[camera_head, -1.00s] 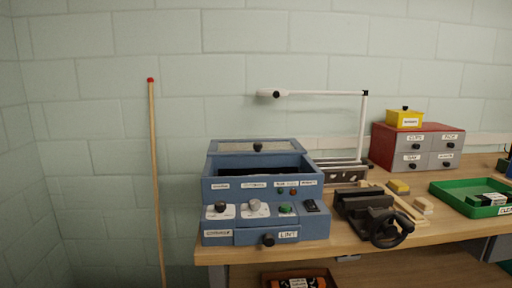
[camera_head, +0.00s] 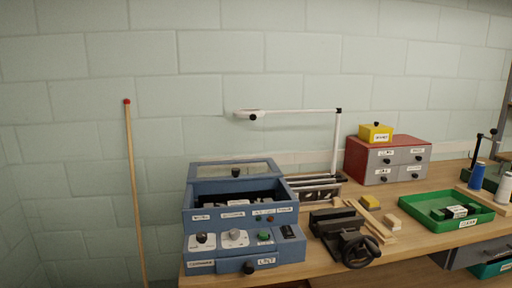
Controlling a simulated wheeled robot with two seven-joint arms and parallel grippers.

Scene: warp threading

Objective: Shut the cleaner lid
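The cleaner is a blue box (camera_head: 200,217) at the left end of the wooden bench. Its lid (camera_head: 213,172), a blue frame with a clear pane and a black knob, stands raised at the back, so the box is open. Dark parts show inside the opening. The front panel has knobs, a green button and a black switch, with a labelled drawer below. Neither of my grippers shows in the view.
A black vise (camera_head: 341,232) stands right of the cleaner, with wooden strips and blocks beside it. A white lamp arm (camera_head: 290,112) rises behind. A green tray (camera_head: 446,207), a red-and-grey drawer cabinet (camera_head: 388,159) and thread spools (camera_head: 477,177) are farther right. A red-tipped pole (camera_head: 134,190) leans at left.

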